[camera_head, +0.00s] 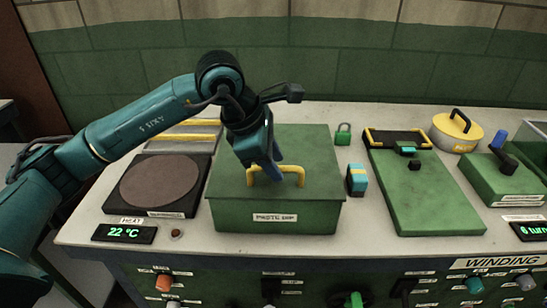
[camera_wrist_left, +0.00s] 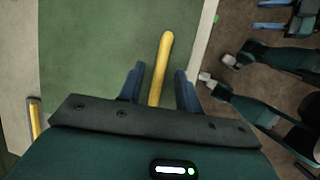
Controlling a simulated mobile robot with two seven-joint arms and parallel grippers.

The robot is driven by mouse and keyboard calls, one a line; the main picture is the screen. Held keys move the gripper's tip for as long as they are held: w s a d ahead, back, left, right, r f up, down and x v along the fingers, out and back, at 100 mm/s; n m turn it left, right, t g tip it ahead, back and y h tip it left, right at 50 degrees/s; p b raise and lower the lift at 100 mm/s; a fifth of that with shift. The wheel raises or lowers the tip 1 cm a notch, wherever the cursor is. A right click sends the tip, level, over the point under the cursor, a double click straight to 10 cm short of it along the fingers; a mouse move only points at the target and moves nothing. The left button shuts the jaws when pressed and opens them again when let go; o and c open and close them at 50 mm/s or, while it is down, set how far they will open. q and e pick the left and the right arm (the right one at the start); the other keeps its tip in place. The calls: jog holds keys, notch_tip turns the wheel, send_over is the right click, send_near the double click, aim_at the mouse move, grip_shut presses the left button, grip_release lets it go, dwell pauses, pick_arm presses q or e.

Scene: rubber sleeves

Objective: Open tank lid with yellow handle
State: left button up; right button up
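The green tank (camera_head: 275,218) stands in the middle of the bench, with a white label on its front. Its flat green lid (camera_head: 305,145) lies shut on top. The yellow arched handle (camera_head: 294,170) is near the lid's front edge. My left gripper (camera_head: 270,174) reaches down from above at the handle. In the left wrist view the yellow handle (camera_wrist_left: 165,50) runs between the two blue fingers of my left gripper (camera_wrist_left: 159,84), with a gap on each side. The fingers look open and not closed on it. My right gripper is not in view.
A hot plate (camera_head: 160,183) is left of the tank. Further right are a green board (camera_head: 425,205) and a yellow round pot (camera_head: 456,132). A tiled wall is behind.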

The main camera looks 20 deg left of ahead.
pick_arm(q)
jog(key=shift+c, duration=0.3)
grip_shut()
dwell(0.3)
